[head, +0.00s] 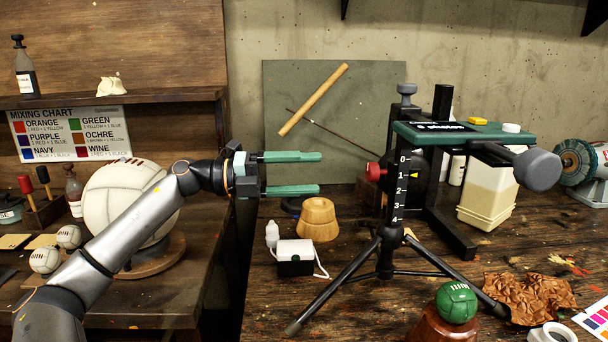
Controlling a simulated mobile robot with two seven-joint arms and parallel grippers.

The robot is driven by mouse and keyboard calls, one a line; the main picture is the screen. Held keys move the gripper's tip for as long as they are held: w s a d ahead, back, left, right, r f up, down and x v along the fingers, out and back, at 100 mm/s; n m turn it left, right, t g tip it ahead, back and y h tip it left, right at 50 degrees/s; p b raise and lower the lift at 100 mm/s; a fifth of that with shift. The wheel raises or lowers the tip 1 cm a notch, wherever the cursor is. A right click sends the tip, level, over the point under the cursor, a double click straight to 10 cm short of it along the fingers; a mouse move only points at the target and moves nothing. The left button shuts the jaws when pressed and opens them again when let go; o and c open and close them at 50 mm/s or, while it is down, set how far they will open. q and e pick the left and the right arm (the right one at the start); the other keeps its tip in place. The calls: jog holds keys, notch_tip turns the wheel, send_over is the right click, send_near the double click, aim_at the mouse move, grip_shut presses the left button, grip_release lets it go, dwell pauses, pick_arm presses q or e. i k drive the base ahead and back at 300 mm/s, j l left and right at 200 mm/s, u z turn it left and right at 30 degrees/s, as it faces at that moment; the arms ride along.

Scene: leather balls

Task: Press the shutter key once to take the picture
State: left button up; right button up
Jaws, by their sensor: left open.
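A device on a black tripod (386,262) stands on the bench right of centre. It has a green top plate (420,137), a numbered scale (399,188), a red knob (375,172) and a grey knob (537,169). A yellow button-like piece (477,120) and a white one (511,128) show at the plate's back; I cannot tell whether either is the shutter key. My left gripper (319,173) is open and empty, its green fingers pointing right, left of the device and apart from it in the picture. My right gripper is not in view.
A green ball (456,303) sits on a brown stand in front of the tripod. A wooden block (317,219) and a small black-and-white box (295,258) stand left of it. Crumpled brown leather (530,297) lies at right. A large white ball (128,200) is at left.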

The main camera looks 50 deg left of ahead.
aim_at(508, 127)
jog(key=k, duration=1)
